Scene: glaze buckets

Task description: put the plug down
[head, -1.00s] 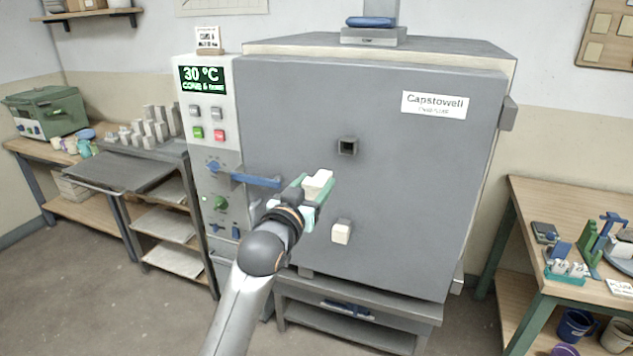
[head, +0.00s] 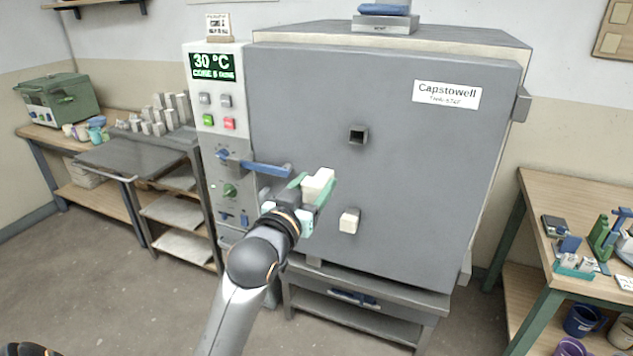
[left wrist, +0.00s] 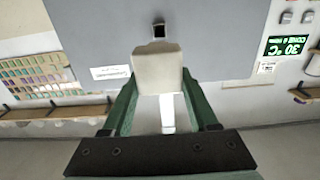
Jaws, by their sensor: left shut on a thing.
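A cream-white plug (head: 317,183) is held between the green fingers of my left gripper (head: 312,191), in front of the kiln door. In the left wrist view the plug (left wrist: 158,72) sits between the two fingertips (left wrist: 158,88). The grey kiln door (head: 420,170) is shut. It has an open square hole (head: 358,134) above and to the right of the gripper. A second cream plug (head: 349,221) sits in the door lower down. My right gripper is not in view.
A blue door handle (head: 266,169) is close to the left of my gripper. A grey cart (head: 135,155) with a largely bare top stands left of the kiln. A wooden workbench (head: 560,190) on the right holds several small tools. A green box (head: 58,100) stands at far left.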

